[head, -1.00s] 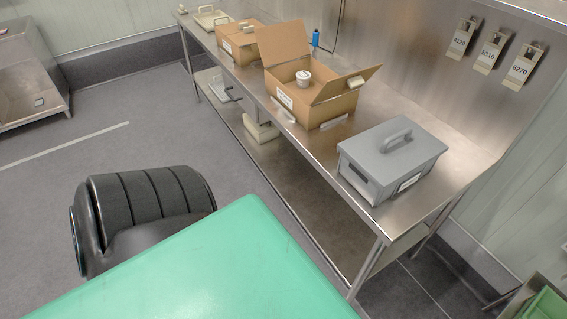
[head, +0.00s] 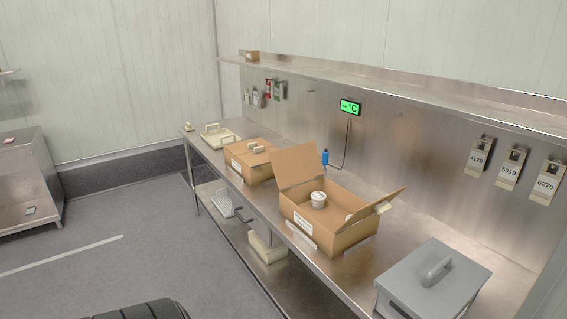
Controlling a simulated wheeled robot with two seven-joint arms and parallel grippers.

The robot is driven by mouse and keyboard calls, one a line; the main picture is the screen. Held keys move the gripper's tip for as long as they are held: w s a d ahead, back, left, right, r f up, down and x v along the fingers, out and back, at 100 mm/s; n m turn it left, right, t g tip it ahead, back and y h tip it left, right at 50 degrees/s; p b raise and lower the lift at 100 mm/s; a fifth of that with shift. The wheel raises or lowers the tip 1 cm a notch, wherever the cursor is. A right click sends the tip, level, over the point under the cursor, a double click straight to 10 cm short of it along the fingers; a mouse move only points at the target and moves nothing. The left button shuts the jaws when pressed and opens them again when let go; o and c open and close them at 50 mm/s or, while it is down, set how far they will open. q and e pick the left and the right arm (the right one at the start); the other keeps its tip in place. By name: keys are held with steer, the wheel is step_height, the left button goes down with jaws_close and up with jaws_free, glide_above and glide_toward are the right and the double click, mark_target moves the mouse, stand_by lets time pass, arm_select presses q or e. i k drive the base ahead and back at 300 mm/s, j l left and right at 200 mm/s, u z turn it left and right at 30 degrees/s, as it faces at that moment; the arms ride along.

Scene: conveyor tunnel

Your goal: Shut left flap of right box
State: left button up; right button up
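The right box (head: 325,236) is an open brown cardboard box on the steel bench. Its left flap (head: 296,165) stands up, leaning a little outward. Its right flap (head: 374,209) is also raised and slants outward to the right, with a pale handle on it. A white round tub (head: 318,199) is inside, and part of a second pale item shows beside the right flap. The left box (head: 249,171) is brown cardboard, with its flaps looking shut and pale handles on top. Neither of my grippers is in view.
The steel bench (head: 345,284) also holds a grey lidded case (head: 432,281) to the right and a pale tray (head: 220,139) at the far left. A blue bottle (head: 325,157) stands behind the right box. Wall shelf, temperature display and number tags are behind.

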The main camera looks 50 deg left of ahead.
mark_target(293, 165)
steer(key=k+j, duration=0.1)
steer(key=j, duration=0.95)
steer(key=k+j, duration=0.15)
steer(key=j, duration=0.35)
steer(key=k+j, duration=0.1)
steer(key=j, duration=0.9)
steer(key=k+j+z, duration=0.05)
